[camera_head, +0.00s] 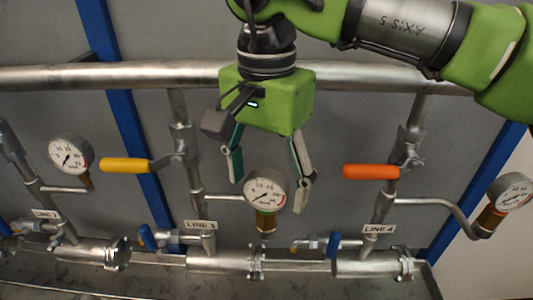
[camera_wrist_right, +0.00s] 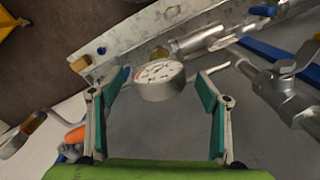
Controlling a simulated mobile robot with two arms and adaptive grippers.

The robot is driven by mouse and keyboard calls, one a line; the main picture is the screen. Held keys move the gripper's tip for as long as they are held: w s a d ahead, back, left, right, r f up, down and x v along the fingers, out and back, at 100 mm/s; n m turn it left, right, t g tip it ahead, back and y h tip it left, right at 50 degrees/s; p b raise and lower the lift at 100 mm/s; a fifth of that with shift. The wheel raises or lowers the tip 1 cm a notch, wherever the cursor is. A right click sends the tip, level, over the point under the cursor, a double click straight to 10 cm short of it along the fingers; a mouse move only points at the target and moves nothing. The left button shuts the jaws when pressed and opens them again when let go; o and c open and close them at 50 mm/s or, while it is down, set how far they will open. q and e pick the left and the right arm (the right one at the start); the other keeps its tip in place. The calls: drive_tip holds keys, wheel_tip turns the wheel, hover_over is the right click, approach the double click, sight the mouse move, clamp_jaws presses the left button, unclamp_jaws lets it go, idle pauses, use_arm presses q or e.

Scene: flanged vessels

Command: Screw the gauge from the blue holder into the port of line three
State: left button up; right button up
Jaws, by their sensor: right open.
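A round white-faced gauge (camera_head: 265,190) stands upright on a brass fitting (camera_head: 266,222) at the end of line three's side pipe (camera_head: 226,197). Whether its thread is fully seated cannot be told. My right gripper (camera_head: 269,194) points down from above, its two fingers open on either side of the gauge. In the right wrist view the gauge (camera_wrist_right: 159,82) lies between the open fingertips (camera_wrist_right: 160,88), with visible gaps on both sides. The LINE 3 label (camera_head: 201,225) is below left of the gauge. The blue holder and my left gripper are not in view.
Line three's yellow-handled valve (camera_head: 126,165) is to the left, line four's orange-handled valve (camera_head: 371,171) to the right. Other gauges stand at far left (camera_head: 70,155) and far right (camera_head: 512,192). A thick horizontal pipe (camera_head: 150,74) runs behind the gripper.

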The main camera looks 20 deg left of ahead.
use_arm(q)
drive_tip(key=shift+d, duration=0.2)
use_arm(e)
wheel_tip(320, 180, up, 12)
drive_tip(key=shift+f, duration=0.25)
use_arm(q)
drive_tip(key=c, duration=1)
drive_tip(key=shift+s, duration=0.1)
use_arm(e)
drive_tip(key=shift+f, duration=0.1)
